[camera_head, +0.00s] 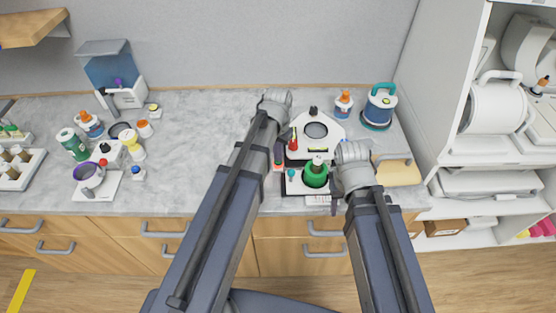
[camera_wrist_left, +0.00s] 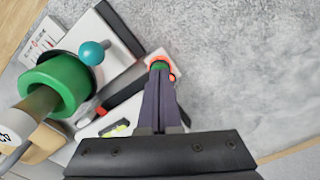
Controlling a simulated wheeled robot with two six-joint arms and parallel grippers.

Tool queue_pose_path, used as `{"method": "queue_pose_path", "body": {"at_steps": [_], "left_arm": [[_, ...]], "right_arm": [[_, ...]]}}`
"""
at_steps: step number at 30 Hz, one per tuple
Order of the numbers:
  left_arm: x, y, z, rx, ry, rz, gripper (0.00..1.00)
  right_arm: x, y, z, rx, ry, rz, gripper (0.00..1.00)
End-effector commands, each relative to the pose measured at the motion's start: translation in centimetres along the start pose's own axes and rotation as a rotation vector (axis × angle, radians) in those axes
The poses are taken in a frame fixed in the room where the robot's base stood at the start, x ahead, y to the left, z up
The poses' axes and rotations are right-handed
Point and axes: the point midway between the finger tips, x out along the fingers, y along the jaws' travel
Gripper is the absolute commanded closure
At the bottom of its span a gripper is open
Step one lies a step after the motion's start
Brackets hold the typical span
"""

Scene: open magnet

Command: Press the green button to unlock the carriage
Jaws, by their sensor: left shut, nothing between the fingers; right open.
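The green button (camera_wrist_left: 159,65) sits in an orange-red surround at the side of the white and black device. My left gripper (camera_wrist_left: 160,75) is shut and empty, its fingertips at the button and partly covering it. Whether they touch or push it in, I cannot tell. In the head view the left gripper (camera_head: 279,160) is at the device's left side. The device carries a green ring (camera_head: 315,178) around a post and a teal ball (camera_head: 291,173). Which part is the carriage is unclear. My right gripper (camera_head: 333,206) is open at the device's right front, mostly hidden by its wrist.
A white-framed device (camera_head: 316,131) stands behind. A tan board (camera_head: 399,170) lies right. The counter (camera_head: 200,140) left of my left arm is clear, with several bottles beyond.

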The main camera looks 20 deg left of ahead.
Motion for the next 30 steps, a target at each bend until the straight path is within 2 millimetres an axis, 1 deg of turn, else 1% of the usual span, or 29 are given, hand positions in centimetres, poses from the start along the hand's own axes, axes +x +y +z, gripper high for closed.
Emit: {"method": "queue_pose_path", "body": {"at_steps": [6, 11, 14, 30], "left_arm": [[0.4, 0.0, 0.0, 0.000, 0.000, 0.000, 1.00], [0.0, 0.0, 0.0, 0.000, 0.000, 0.000, 1.00], [-0.7, 0.0, 0.0, 0.000, 0.000, 0.000, 1.00], [-5.9, 0.0, 0.0, 0.000, 0.000, 0.000, 1.00]], "right_arm": [[0.4, 0.0, 0.0, 0.000, 0.000, 0.000, 0.50], [0.0, 0.0, 0.0, 0.000, 0.000, 0.000, 0.50], [-0.7, 0.1, 0.0, 0.000, 0.000, 0.000, 0.50], [-5.9, 0.6, 0.3, -0.001, 0.000, 0.000, 0.50]]}}
